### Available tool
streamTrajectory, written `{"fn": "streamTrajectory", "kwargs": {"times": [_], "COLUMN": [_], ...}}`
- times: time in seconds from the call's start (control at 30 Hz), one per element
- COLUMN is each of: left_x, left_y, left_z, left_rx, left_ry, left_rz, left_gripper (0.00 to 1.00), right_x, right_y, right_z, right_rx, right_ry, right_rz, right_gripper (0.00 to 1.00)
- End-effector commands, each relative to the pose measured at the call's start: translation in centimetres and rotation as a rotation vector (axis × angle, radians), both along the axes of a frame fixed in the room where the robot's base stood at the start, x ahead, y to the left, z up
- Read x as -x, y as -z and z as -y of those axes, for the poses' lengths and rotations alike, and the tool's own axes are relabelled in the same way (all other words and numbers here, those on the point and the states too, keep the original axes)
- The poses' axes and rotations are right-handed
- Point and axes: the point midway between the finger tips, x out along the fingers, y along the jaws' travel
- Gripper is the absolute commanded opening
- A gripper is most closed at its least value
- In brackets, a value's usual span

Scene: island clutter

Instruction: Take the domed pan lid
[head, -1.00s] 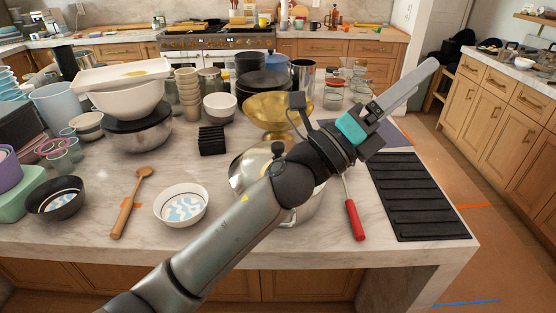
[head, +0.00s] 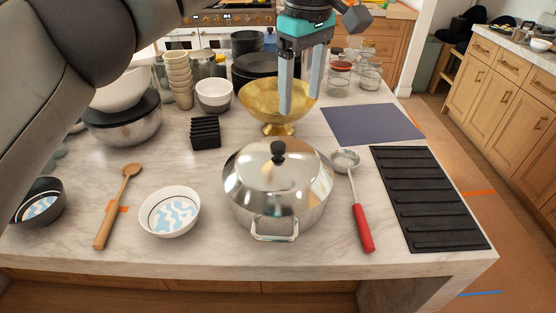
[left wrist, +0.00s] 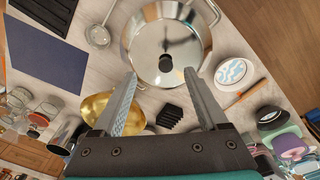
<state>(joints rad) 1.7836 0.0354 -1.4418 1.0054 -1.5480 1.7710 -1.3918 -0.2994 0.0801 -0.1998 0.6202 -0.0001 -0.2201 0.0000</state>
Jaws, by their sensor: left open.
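The domed pan lid (head: 262,172) is shiny steel with a black knob (head: 278,151). It sits on a steel pot (head: 275,215) near the island's front edge. In the left wrist view the lid (left wrist: 150,45) is at the top middle, with its knob (left wrist: 166,63) beyond and between the fingertips. My left gripper (head: 298,105) is open and empty, its fingers pointing down. It is above and behind the lid in the head view, in front of the gold bowl. It also shows in the left wrist view (left wrist: 168,85). My right gripper is not in view.
A gold pedestal bowl (head: 268,108) stands behind the pot. A red-handled ladle (head: 361,225) lies to its right, beside a black ribbed mat (head: 425,200). A patterned bowl (head: 170,212) and wooden spoon (head: 115,210) lie left. A black rack (head: 205,133) stands behind left.

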Motion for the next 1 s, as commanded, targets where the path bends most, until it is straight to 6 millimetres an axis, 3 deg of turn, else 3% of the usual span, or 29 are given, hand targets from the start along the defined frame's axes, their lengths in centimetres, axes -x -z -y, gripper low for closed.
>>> {"fn": "streamTrajectory", "kwargs": {"times": [0.07, 0.17, 0.6, 1.0], "left_x": [-0.4, -0.6, -1.4, -2.2], "left_y": [-1.1, -1.0, 7.2, 10.1], "left_z": [-1.4, -2.2, -3.0, -3.2], "left_rx": [-0.057, -0.085, -0.082, -0.081], "left_ry": [-0.012, -0.017, -0.017, -0.019], "left_rz": [0.018, 0.021, 0.018, 0.019], "left_gripper": [0.76, 0.76, 0.76, 0.76], "right_x": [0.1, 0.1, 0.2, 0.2], "right_y": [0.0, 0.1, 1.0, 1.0], "right_z": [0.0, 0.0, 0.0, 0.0], "right_rx": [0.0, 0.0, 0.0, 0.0], "right_ry": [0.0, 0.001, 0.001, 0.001], "right_rz": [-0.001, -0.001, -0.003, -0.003], "right_gripper": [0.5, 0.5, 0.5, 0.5]}}
